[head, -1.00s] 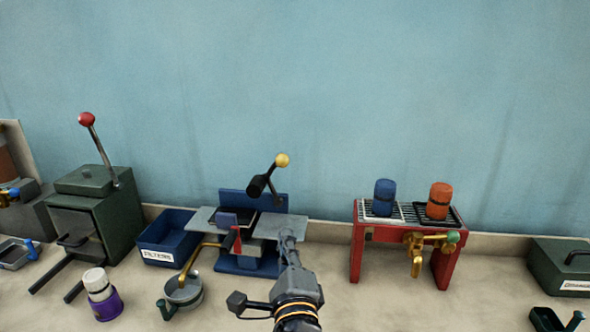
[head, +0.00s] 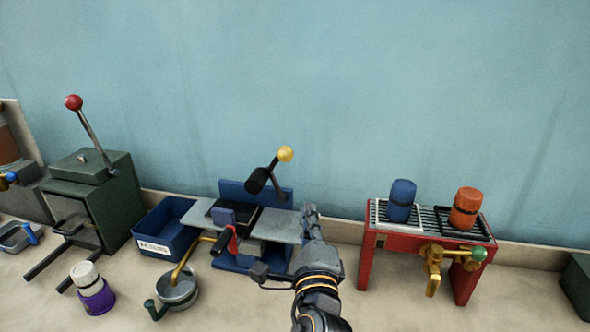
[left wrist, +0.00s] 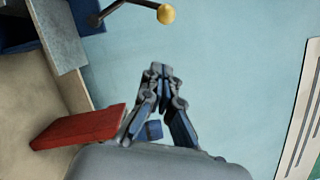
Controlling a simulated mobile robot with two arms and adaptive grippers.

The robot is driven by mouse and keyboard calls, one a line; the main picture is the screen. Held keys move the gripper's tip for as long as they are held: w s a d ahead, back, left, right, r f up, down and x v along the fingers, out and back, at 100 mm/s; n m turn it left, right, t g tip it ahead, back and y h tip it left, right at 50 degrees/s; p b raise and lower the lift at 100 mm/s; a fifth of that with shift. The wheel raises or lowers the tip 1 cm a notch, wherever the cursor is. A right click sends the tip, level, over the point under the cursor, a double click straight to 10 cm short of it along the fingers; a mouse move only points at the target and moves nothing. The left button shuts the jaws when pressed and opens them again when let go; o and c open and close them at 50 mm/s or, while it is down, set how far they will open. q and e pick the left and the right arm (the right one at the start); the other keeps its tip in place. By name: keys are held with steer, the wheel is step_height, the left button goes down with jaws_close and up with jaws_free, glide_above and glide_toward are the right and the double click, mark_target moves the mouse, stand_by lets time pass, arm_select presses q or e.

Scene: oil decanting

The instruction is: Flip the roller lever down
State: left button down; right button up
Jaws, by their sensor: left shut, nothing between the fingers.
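The roller lever is a raised arm with a yellow ball knob (head: 285,154) and a black roller (head: 257,180), on a blue stand with grey side plates (head: 276,229). It tilts up above the stand. The yellow knob also shows at the top of the left wrist view (left wrist: 166,14). My left gripper (head: 309,210) is at the right edge of the right grey plate, below and right of the knob. In the left wrist view its fingers (left wrist: 158,70) meet at the tips with nothing between them. It is apart from the knob. My right gripper is not in view.
A red rack (head: 390,242) with a blue canister (head: 402,200) and an orange canister (head: 466,208) stands right of the gripper. Left are a blue bin (head: 165,247), a dark green press with a red-knobbed lever (head: 73,102), a purple-and-white bottle (head: 95,295) and a round pan (head: 177,287).

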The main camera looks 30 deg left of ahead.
arm_select(q)
steer(key=p, duration=0.4)
glide_toward(278, 160)
steer(key=w+d, duration=0.4)
steer(key=d, duration=0.1)
steer(key=a, duration=0.1)
steer(key=w+a+r+p, duration=0.1)
steer(key=a, duration=0.1)
steer(key=w+a, duration=0.1)
steer(key=shift+a+r+p, duration=0.15)
steer(key=shift+r+p, duration=0.15)
steer(key=shift+p, duration=0.1)
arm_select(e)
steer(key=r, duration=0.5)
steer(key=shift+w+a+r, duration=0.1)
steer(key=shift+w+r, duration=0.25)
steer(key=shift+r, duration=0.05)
arm_select(q)
steer(key=shift+w, duration=0.1)
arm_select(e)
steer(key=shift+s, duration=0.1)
